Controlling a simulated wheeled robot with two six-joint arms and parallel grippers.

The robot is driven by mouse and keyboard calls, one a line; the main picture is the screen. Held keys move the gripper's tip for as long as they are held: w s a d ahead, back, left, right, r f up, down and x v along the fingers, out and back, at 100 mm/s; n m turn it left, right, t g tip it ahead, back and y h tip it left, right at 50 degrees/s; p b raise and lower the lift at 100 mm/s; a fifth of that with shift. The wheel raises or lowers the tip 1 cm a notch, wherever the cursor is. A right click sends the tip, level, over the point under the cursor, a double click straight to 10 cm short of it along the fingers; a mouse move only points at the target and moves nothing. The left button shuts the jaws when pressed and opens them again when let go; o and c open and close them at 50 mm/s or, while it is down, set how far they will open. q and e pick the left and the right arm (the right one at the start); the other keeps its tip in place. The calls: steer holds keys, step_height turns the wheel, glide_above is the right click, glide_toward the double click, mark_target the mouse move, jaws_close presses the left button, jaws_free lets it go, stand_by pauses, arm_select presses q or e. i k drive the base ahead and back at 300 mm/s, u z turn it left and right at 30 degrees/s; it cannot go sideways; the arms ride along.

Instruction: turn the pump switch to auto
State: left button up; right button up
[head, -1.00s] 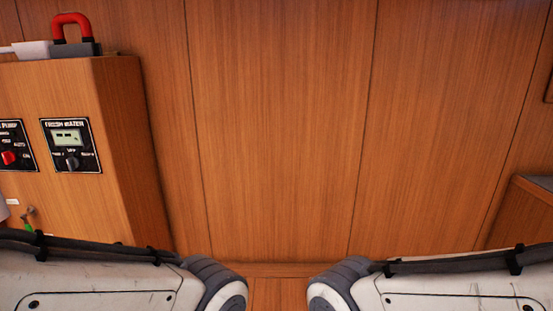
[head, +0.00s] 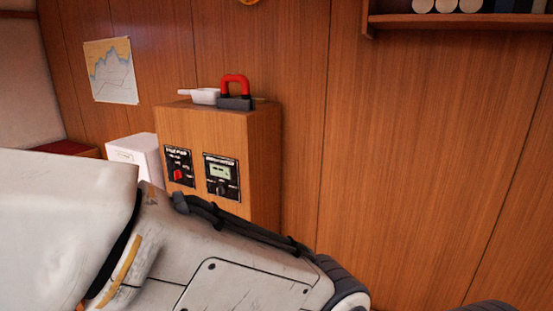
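The pump panel (head: 184,168) is a small black plate on the front of a wooden cabinet (head: 259,150), left of centre in the head view. Its red pump switch (head: 178,174) is a knob near the panel's middle. The knob's exact pointing is too small to tell. My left arm crosses the lower left of the view, in front of the cabinet's lower part. Neither of my grippers is in view.
A fresh water panel (head: 222,178) with a small display and dark knob sits right of the pump panel. A red-handled grey object (head: 235,93) and a white object (head: 205,96) lie on the cabinet top. A white box (head: 136,156) stands left. A shelf (head: 450,20) hangs upper right.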

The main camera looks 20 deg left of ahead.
mark_target(177, 174)
steer(key=u, duration=1.15)
steer(key=k, duration=0.35)
steer(key=u, duration=1.05)
steer(key=i, duration=1.05)
steer(key=z, duration=0.05)
